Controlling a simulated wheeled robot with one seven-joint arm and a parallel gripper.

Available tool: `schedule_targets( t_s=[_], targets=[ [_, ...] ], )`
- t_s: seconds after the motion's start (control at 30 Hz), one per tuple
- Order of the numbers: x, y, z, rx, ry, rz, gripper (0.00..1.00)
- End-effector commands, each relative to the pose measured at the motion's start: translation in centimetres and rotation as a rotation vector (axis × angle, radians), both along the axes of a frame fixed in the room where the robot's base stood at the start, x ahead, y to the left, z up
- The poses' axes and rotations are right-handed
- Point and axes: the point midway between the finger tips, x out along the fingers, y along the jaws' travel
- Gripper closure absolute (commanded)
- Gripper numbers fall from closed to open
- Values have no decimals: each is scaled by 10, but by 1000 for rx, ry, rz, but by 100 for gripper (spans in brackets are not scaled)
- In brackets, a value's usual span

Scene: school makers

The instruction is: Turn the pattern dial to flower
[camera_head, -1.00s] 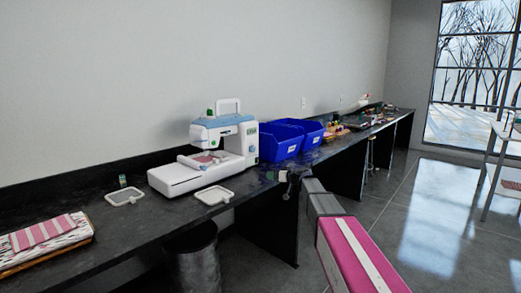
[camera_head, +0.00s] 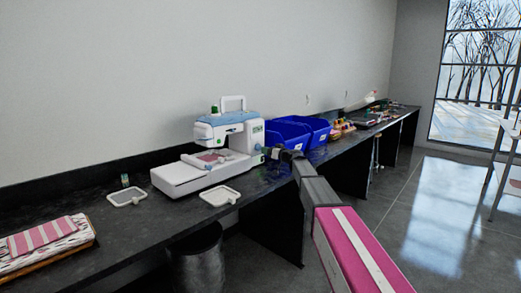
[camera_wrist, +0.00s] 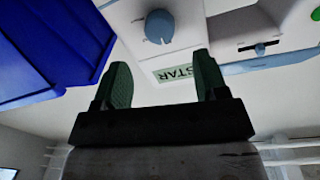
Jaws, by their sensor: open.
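A white and light-blue sewing machine (camera_head: 232,132) stands on the black counter. Its round blue pattern dial (camera_wrist: 159,26) is on the side panel facing my gripper, top centre in the wrist view. A small display (camera_wrist: 177,73) on that panel reads "STAR" and appears upside down there. My gripper (camera_wrist: 162,62) is open, its two green fingers apart and empty. The dial lies beyond the fingertips, roughly in line with the gap between them. In the head view my gripper (camera_head: 275,153) is just right of the machine, apart from it or nearly touching; I cannot tell which.
Blue bins (camera_head: 288,132) stand right of the machine, close to my gripper; one fills the left of the wrist view. Two white hoops (camera_head: 219,196) and folded striped cloth (camera_head: 41,236) lie on the counter (camera_head: 110,228). A dark bin stands below. Open floor lies to the right.

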Motion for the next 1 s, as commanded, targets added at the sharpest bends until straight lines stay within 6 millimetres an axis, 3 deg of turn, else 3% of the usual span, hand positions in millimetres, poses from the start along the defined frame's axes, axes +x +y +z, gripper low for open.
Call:
schedule_targets(
  t_s=[0.33,0.7,0.77,0.87,1.0],
  targets=[
    [41,44,0,-1,1,1,34],
    [44,51,0,-1,1,0,34],
    [45,50,0,-1,1,0,50],
    [45,50,0,-1,1,0,82],
    [44,50,0,0,1,0,83]
  ],
)
